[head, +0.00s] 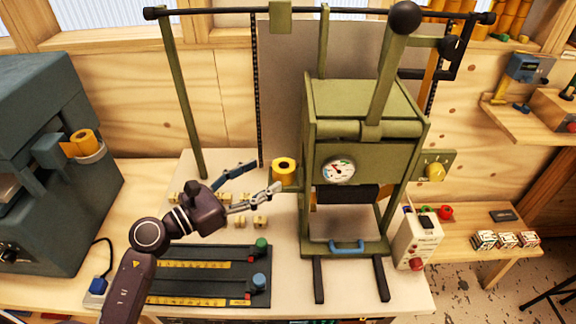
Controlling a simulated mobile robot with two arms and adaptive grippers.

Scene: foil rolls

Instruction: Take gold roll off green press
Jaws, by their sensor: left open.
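The green press (362,130) stands on the pale table, right of the middle. A gold roll (284,170) sits at its left side, on a small holder, with its dark core hole facing up. My left gripper (273,192) comes in from the left, with its fingertips just below and left of the gold roll. It is open and seems empty; whether a fingertip touches the roll or its holder I cannot tell. My right gripper is out of view.
Another gold roll (84,142) hangs on the dark blue machine (45,190) at the left. Small brass blocks (241,221) and a black panel with knobs (210,275) lie under my left arm. A white control box (416,238) stands right of the press. A dark blue bar (234,174) lies behind my gripper.

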